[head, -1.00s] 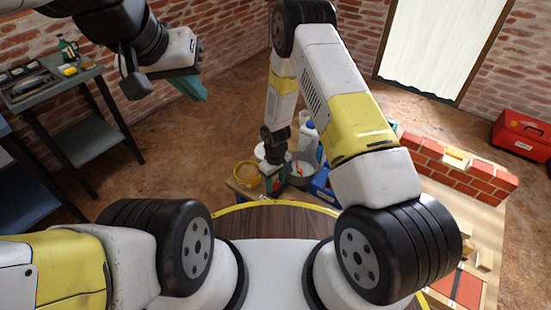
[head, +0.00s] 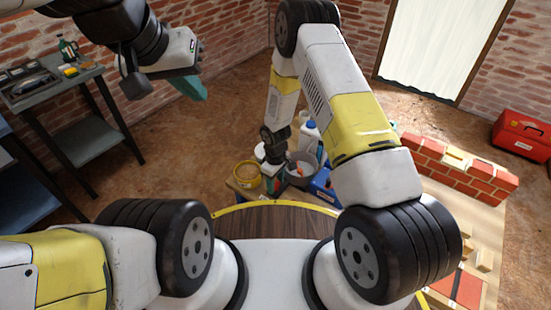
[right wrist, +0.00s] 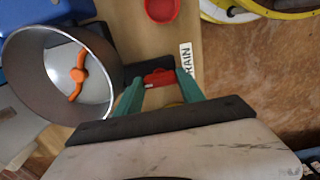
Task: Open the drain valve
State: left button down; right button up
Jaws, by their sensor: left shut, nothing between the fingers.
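My left gripper (head: 192,87) is raised at the upper left, shut and empty, away from the valve.
A red cup (right wrist: 161,10) is near.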

aim_at(276, 184)
jog(key=o, duration=0.4)
notch_tip(276, 184, up, 8)
jog(key=shift+f, duration=0.1)
dwell(0.6)
